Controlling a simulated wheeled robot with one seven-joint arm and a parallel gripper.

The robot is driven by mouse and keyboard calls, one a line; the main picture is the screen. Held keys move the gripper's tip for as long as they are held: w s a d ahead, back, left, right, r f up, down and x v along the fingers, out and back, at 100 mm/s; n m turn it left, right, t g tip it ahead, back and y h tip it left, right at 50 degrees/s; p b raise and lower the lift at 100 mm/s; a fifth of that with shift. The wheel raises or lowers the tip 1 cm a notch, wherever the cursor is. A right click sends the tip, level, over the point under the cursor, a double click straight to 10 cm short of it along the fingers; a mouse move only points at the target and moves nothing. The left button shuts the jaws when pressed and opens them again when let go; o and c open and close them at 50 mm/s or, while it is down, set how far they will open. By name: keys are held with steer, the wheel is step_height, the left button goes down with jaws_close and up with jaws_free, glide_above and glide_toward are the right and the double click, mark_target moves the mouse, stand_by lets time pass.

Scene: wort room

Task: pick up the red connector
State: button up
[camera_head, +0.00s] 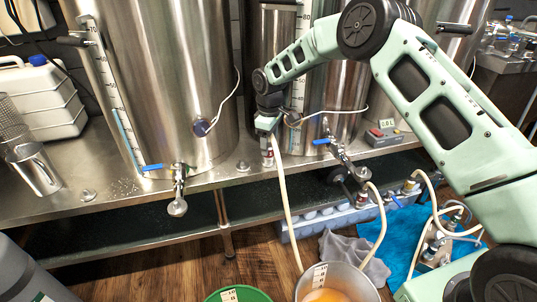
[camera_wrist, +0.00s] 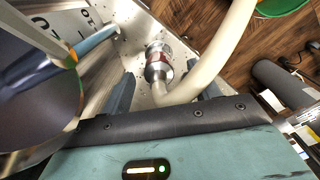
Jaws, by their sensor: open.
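The red connector (camera_wrist: 157,65) is a metal fitting with a red band, standing on the steel counter with a pale hose (camera_wrist: 212,60) running from it. In the head view the connector (camera_head: 267,157) shows just under my gripper (camera_head: 268,134). In the wrist view my gripper (camera_wrist: 168,92) is open, with one finger left of the fitting and the other partly behind the hose on the right. I cannot tell whether either finger touches it. The hose hangs over the counter's front edge to a bucket (camera_head: 340,283) below.
A large steel kettle (camera_head: 165,85) stands left of my gripper, and another (camera_head: 330,90) is close behind it. Valves with blue handles (camera_head: 152,168) stick out over the counter (camera_head: 120,195). A green-rimmed bucket (camera_head: 238,294) stands on the floor.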

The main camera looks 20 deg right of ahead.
steer(key=shift+w+a+f+b, duration=0.15)
steer(key=shift+f+b, duration=0.2)
steer(key=shift+f, duration=1.05)
steer(key=shift+w+d+f+b, duration=0.1)
steer(key=shift+f+b, duration=0.2)
steer(key=shift+f, duration=1.05)
steer(key=c, duration=1.1)
